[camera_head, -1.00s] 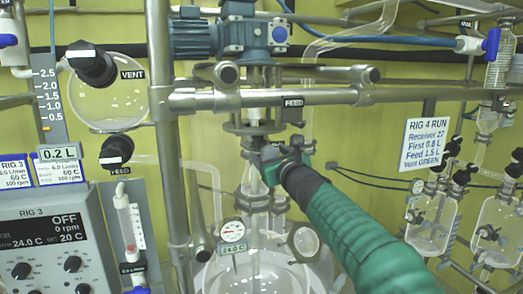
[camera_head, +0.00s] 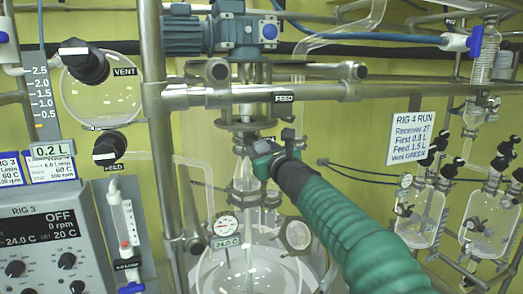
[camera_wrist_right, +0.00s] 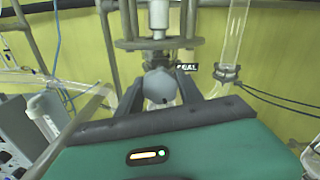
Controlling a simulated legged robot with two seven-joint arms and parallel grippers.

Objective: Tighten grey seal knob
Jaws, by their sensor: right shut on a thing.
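The grey seal knob (camera_wrist_right: 160,88) is rounded and sits in the middle of the right wrist view, below a metal flange and beside a black SEAL label (camera_wrist_right: 187,67). My right gripper (camera_wrist_right: 162,90) has a dark finger on each side of the knob and is shut on it. In the head view my right gripper (camera_head: 266,147), on a green-sleeved arm, is at the shaft below the stirrer motor (camera_head: 235,30); the gripper hides the knob there. My left gripper is not in view.
A glass vessel (camera_head: 250,272) with a dial gauge (camera_head: 226,226) stands below my gripper. A horizontal metal rail (camera_head: 200,97) crosses above it. The RIG 3 control box (camera_head: 45,245) and VENT knob (camera_head: 82,60) are at left; glass receivers (camera_head: 420,215) are at right.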

